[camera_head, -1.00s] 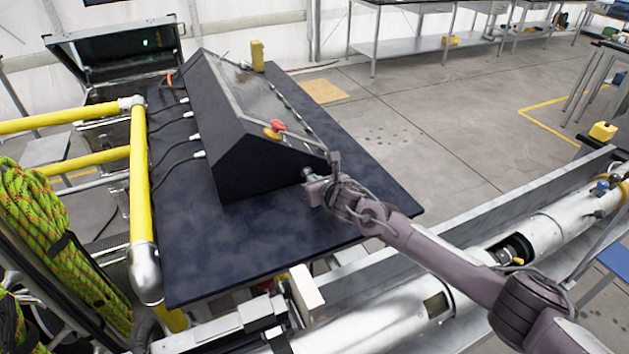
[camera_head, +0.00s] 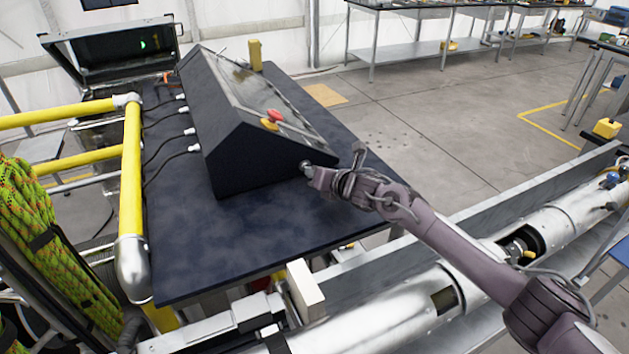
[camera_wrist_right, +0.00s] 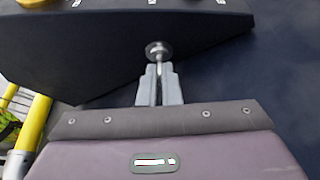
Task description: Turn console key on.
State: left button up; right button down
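The dark wedge-shaped console (camera_head: 255,160) stands on a dark blue tabletop, with a red mushroom button (camera_head: 275,115) on its sloped face. The console key (camera_head: 305,168) sticks out of the end face, low and near its right corner. In the right wrist view the key (camera_wrist_right: 158,52) shows a round metal collar and a thin stem. My right gripper (camera_head: 314,174) is at the key. Its two grey fingers (camera_wrist_right: 159,84) stand close together with the key's stem between them, and look closed on it. The key's grip end is hidden between the fingers. My left gripper is not in view.
The dark tabletop (camera_head: 210,245) is clear in front of the console. Yellow pipe railing (camera_head: 131,180) and green rope (camera_head: 35,225) stand at the left. A large silver tube (camera_head: 400,305) runs along the front right, below my right arm. Black cables plug into the console's left side.

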jog(key=shift+f+m+y+b, duration=0.15)
jog(key=shift+m+y+b, duration=0.2)
jog(key=shift+b, duration=0.2)
jog(key=c, duration=1.6)
grip_release()
jog(key=shift+s+d, duration=0.4)
jog(key=shift+s, duration=0.05)
jog(key=shift+r+b+v, duration=0.2)
jog(key=shift+b+v, duration=0.55)
jog(key=shift+v, duration=2.6)
jog(key=shift+a, duration=0.1)
